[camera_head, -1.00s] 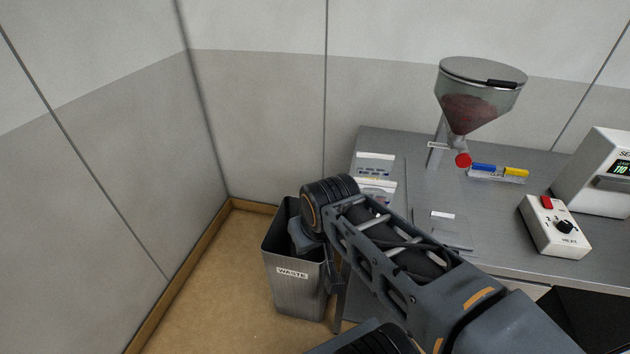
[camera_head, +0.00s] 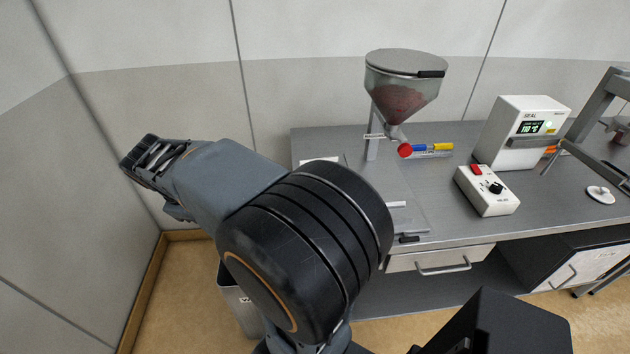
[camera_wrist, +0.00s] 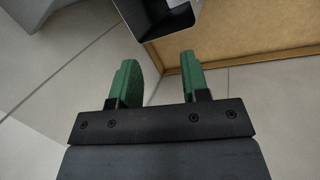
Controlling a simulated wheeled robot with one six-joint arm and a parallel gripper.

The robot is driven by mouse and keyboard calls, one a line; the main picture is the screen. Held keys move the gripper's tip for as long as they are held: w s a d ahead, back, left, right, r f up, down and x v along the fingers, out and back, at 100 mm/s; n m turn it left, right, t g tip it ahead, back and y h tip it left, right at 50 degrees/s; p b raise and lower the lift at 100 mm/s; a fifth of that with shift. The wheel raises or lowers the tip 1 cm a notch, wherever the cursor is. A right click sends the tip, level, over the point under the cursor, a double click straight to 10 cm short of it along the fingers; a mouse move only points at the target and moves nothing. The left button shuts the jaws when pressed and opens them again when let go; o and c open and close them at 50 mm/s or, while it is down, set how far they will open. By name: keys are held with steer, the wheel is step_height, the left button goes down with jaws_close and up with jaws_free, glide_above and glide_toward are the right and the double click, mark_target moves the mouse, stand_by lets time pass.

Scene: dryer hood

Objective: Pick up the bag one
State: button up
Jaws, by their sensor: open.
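My gripper (camera_wrist: 157,62) shows two green fingers in the wrist view, spread apart with nothing between them. Floor and wall lie behind the fingers. In the head view my arm reaches to the left, and the fingers cannot be made out there. I cannot identify bag one in either current view. A flat, pale item with a white label (camera_head: 396,204) lies on the bench beside my arm; I cannot tell whether it is a bag. My arm hides part of the bench's left end.
A waste bin (camera_head: 238,302) stands partly hidden behind my arm; a dark bin-like opening (camera_wrist: 160,18) tops the wrist view.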

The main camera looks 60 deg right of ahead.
steer(key=w+d+f+n+g+h+p, duration=0.15)
steer(key=d+g, duration=0.35)
steer(key=d, duration=0.6)
steer(key=w+d+n+g+h, duration=0.3)
steer(key=d+g, duration=0.1)
steer(key=d, duration=0.8)
steer(key=shift+g+h, duration=0.25)
steer(key=shift+g, duration=0.25)
steer(key=shift+d+r+p+x, duration=0.15)
steer(key=shift+p+x, duration=0.55)
steer(key=shift+x, duration=2.6)
steer(key=shift+d+r+p+x, duration=0.15)
steer(key=shift+p+x, duration=0.55)
steer(key=shift+x, duration=2.55)
steer(key=shift+s+d+f, duration=0.35)
steer(key=shift+s+d, duration=0.05)
jaws_close()
